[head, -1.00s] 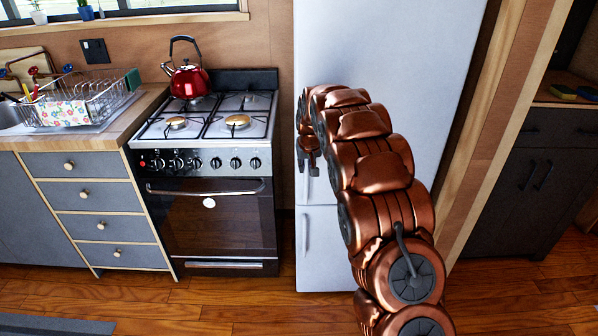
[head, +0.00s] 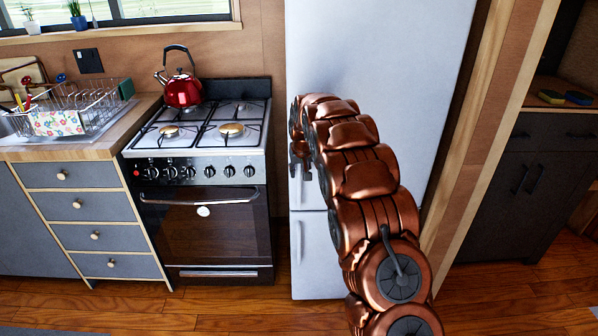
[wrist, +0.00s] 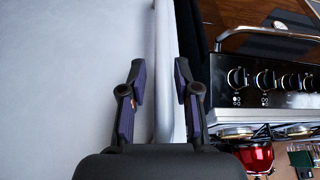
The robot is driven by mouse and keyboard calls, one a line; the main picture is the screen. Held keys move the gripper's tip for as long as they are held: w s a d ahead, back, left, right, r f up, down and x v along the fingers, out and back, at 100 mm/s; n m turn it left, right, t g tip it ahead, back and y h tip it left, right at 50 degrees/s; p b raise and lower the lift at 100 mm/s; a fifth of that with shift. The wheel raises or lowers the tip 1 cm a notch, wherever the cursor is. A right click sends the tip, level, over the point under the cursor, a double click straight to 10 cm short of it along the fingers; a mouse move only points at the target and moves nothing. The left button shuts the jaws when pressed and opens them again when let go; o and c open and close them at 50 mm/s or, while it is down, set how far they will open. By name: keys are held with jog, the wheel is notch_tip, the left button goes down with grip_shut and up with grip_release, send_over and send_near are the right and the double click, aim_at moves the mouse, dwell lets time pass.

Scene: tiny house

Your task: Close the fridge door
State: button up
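The tall white fridge (head: 385,50) stands right of the stove in the head view. Its upper door's front looks flat and in line with the lower door (head: 320,255), and I see no clear gap, though my arm covers much of it. My gripper (head: 299,168) is at the left edge of the upper door, partly hidden behind my arm. In the wrist view, my gripper (wrist: 160,85) is open. Its two fingers stand on either side of the vertical door handle (wrist: 163,45), with the pale door surface to the left.
The stove (head: 200,140) with a red kettle (head: 183,88) stands close left of the fridge. A wooden post (head: 485,150) and a dark cabinet (head: 520,190) are to the right. The wooden floor (head: 235,315) in front is clear.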

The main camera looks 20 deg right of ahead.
jog(key=shift+o, duration=0.3)
jog(key=shift+a, duration=0.1)
jog(key=v, duration=1.2)
jog(key=s+a+r+g+p, duration=0.1)
jog(key=s+a+r, duration=0.15)
jog(key=s, duration=0.65)
jog(key=s+a+r+n+g+p, duration=0.15)
jog(key=s+a, duration=0.25)
jog(key=s, duration=0.5)
jog(key=s+a+r+m+g+p, duration=0.15)
jog(key=s+a, duration=0.25)
jog(key=s, duration=0.5)
jog(key=s+a+f+n+g+p, duration=0.1)
jog(key=s+a, duration=0.1)
jog(key=s, duration=1)
jog(key=s+a+f+n+g+p, duration=0.1)
jog(key=s+a+p, duration=0.1)
jog(key=s, duration=1.1)
jog(key=shift+f+y, duration=0.35)
jog(key=shift+y, duration=0.05)
